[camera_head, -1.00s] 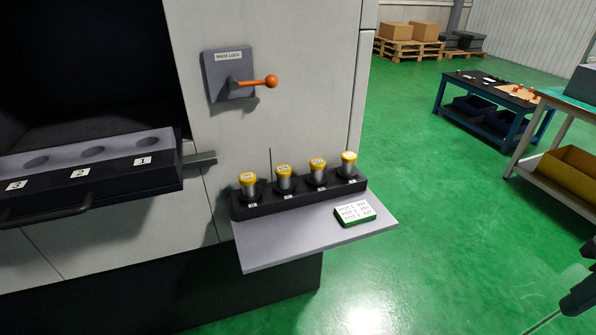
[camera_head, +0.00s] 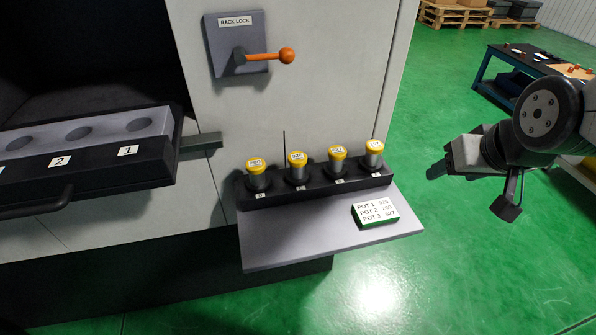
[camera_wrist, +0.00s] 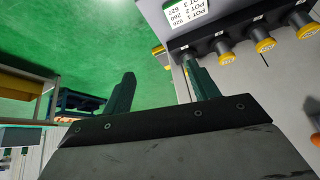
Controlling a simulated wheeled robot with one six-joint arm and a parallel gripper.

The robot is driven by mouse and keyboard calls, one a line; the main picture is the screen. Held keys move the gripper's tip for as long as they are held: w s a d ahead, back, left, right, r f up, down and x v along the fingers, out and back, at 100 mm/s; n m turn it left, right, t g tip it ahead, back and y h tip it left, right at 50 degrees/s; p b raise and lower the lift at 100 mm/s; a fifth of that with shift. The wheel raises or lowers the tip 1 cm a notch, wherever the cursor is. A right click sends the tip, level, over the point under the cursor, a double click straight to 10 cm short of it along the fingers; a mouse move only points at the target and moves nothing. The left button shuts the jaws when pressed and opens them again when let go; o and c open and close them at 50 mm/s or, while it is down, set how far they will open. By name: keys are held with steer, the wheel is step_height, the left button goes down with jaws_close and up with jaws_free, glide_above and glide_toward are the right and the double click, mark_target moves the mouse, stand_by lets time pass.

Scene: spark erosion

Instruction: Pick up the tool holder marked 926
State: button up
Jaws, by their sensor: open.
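Several steel tool holders with yellow caps stand upright in a row in a black rack on a grey shelf (camera_head: 300,242). The leftmost holder (camera_head: 257,181), second holder (camera_head: 298,173), third holder (camera_head: 338,168) and rightmost holder (camera_head: 374,160) carry small cap labels. These are too small to read surely, so I cannot tell which is 926. My gripper (camera_head: 436,171) is right of the rack, apart from it. In the wrist view my gripper (camera_wrist: 158,70) has its green fingers spread with nothing held; the rack and caps lie beyond, at upper right.
A card (camera_head: 376,212) on the shelf lists pots 1 to 3 with numbers. A thin upright rod (camera_head: 284,145) stands behind the rack. The rack lock's orange-knobbed lever (camera_head: 286,56) is above. A numbered tray (camera_head: 105,166) projects at left.

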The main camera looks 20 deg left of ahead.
mark_target(295, 167)
steer(key=w+a+f+n+t+y, duration=0.1)
steer(key=a+f, duration=0.3)
steer(key=a, duration=0.5)
steer(key=w+a+f+n+t+y, duration=0.1)
steer(key=a+f+n+t+y, duration=0.1)
steer(key=a, duration=0.7)
steer(key=w+a+f+n+t+y, duration=0.1)
steer(key=a+f+y, duration=0.2)
steer(key=a+f, duration=0.3)
steer(key=shift+w+a+f+n+t, duration=0.1)
steer(key=shift+a+n+t, duration=0.05)
steer(key=shift+a, duration=0.85)
steer(key=shift+w+a+n+t, duration=0.1)
steer(key=shift+a+n+t, duration=0.05)
steer(key=shift+a, duration=0.85)
steer(key=x, duration=0.7)
steer(key=shift+w+f, duration=0.15)
steer(key=shift+f, duration=0.1)
steer(key=shift+y, duration=0.3)
jaws_close()
